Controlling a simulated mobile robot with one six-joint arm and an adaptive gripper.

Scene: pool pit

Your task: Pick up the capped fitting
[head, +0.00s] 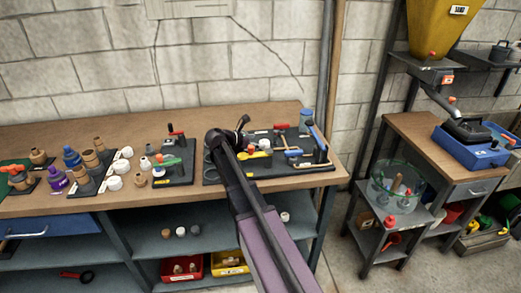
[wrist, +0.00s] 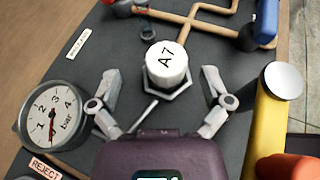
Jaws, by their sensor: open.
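The capped fitting (wrist: 167,66) has a round white cap marked "A7" above a pale hexagonal collar. It stands on the dark board (wrist: 95,55) in the wrist view. My gripper (wrist: 162,76) is open, with one grey finger to the left of the fitting and one to the right. There is a visible gap on both sides, and neither finger appears to touch it. In the head view my arm crosses the bench and hides part of this board, so I cannot clearly pick out the fitting there.
A pressure gauge (wrist: 50,113) lies left of the fitting, near a "REJECT" label (wrist: 44,168). A yellow body with a grey round top (wrist: 283,80) stands close on the right. Copper piping (wrist: 205,20) runs behind. Several fittings crowd the bench (head: 262,113) at left in the head view.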

